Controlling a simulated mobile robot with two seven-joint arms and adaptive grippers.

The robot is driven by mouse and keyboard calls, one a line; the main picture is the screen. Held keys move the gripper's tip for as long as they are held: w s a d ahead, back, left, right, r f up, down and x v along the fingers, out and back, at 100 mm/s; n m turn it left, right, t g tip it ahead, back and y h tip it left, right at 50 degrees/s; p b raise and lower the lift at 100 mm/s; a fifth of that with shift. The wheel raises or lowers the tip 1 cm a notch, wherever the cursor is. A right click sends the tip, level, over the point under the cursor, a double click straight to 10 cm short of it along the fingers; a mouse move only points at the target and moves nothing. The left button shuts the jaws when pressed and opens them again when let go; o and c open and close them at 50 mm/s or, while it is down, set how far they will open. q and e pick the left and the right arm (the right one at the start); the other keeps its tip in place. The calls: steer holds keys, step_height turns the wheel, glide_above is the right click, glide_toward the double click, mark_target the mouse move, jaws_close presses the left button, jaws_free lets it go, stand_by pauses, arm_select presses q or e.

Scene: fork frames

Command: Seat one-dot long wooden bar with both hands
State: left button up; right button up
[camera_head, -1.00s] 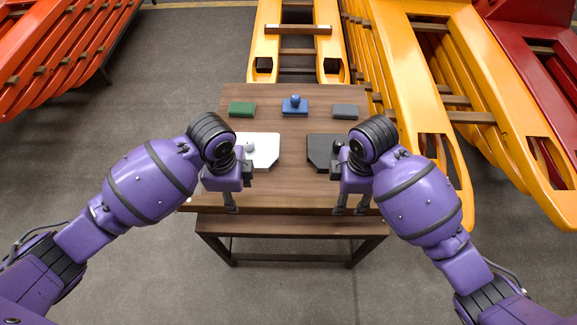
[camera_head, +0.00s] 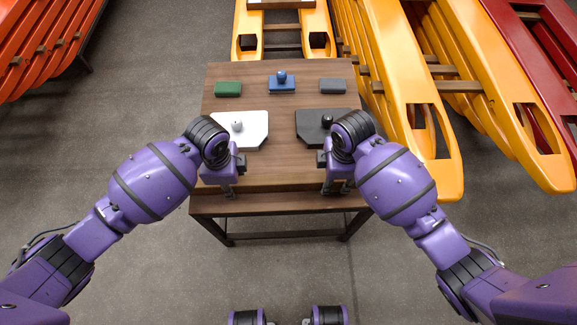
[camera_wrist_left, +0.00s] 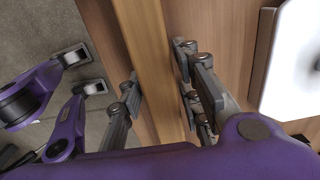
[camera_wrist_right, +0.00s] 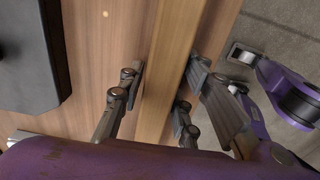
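A long pale wooden strip runs between the fingers in the left wrist view (camera_wrist_left: 142,30) and in the right wrist view (camera_wrist_right: 172,85). It lies along the table's front edge; I cannot tell for sure whether it is a separate bar or part of the table, and no dot shows on it. My left gripper (camera_head: 228,189) has its fingers apart on both sides of the strip. My right gripper (camera_head: 338,187) also straddles it with fingers apart, with a gap beside one finger. Contact is unclear.
The wooden table (camera_head: 280,172) bears a white plate (camera_head: 252,122), a black plate (camera_head: 308,119), a green block (camera_head: 228,89), a blue knobbed block (camera_head: 282,85) and a grey block (camera_head: 333,87). A yellow fork frame (camera_head: 250,30) stands behind; more yellow frames (camera_head: 400,110) stand right.

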arm_select(q)
jaws_close()
arm_select(e)
jaws_close()
arm_select(q)
steer(key=shift+w+r, duration=0.1)
steer(key=shift+r, duration=0.05)
arm_select(e)
steer(key=shift+r, duration=0.15)
